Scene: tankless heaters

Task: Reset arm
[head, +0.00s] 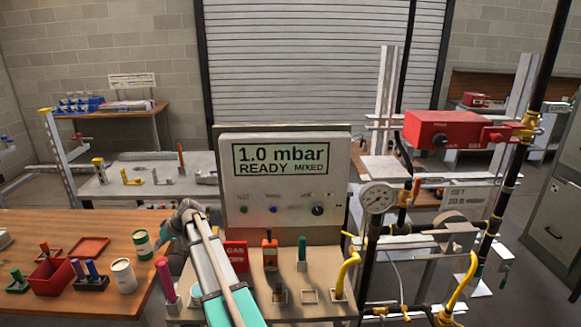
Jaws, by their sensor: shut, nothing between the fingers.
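My arm (215,270) rises from the bottom middle of the head view, grey with teal parts. It leans up and left to a grey joint (185,215) beside the display panel. I cannot make out my gripper; no fingertips show. The panel (285,180) stands upright behind the bench, and its screen (281,159) reads "1.0 mbar READY MIXED".
A wooden table (110,300) at left holds a red bin (50,278), cans and coloured-handled tools. The bench right of my arm holds an orange-handled tool (270,250), a green-handled tool (302,250) and a yellow pipe (346,272). A pressure gauge (377,197) and black pipes stand at right.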

